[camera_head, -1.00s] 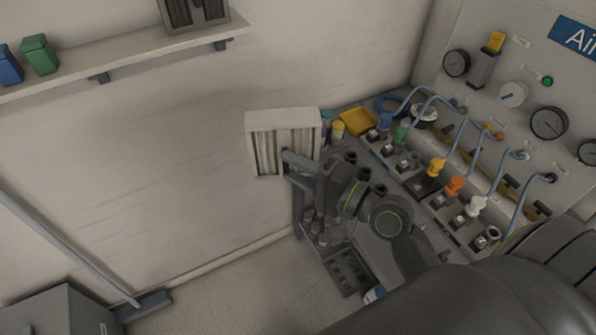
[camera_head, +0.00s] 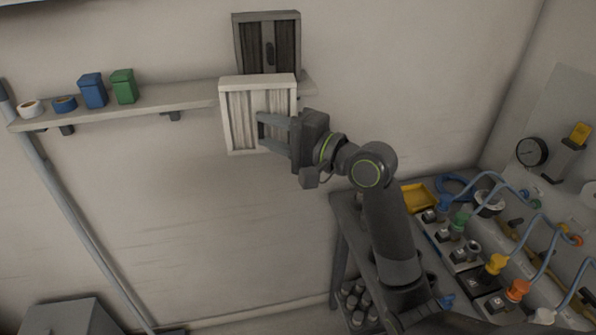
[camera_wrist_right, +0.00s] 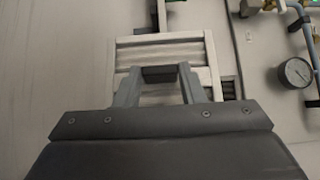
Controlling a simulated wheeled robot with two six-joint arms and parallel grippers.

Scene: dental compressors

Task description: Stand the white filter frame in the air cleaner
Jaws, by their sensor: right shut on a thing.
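The white filter frame (camera_head: 240,112), with pale upright pleats, hangs upright in front of the wall shelf in the head view. My right gripper (camera_head: 265,131) is shut on it from the right. In the wrist view the frame (camera_wrist_right: 122,52) lies beyond my right gripper (camera_wrist_right: 158,80), with a dark grip piece between the fingers. A dark grey slatted box (camera_head: 268,46) with a small handle stands on the shelf, behind and above the frame; it may be the air cleaner, but I cannot tell for sure. The frame hides its lower edge. My left gripper is not in view.
The wall shelf (camera_head: 165,101) holds a green container (camera_head: 124,87), a blue container (camera_head: 93,91) and rolls of tape to the left. A bench with a yellow tray (camera_head: 417,197), hoses and colored fittings stands at the right. A sloping pipe (camera_head: 75,217) runs along the left wall.

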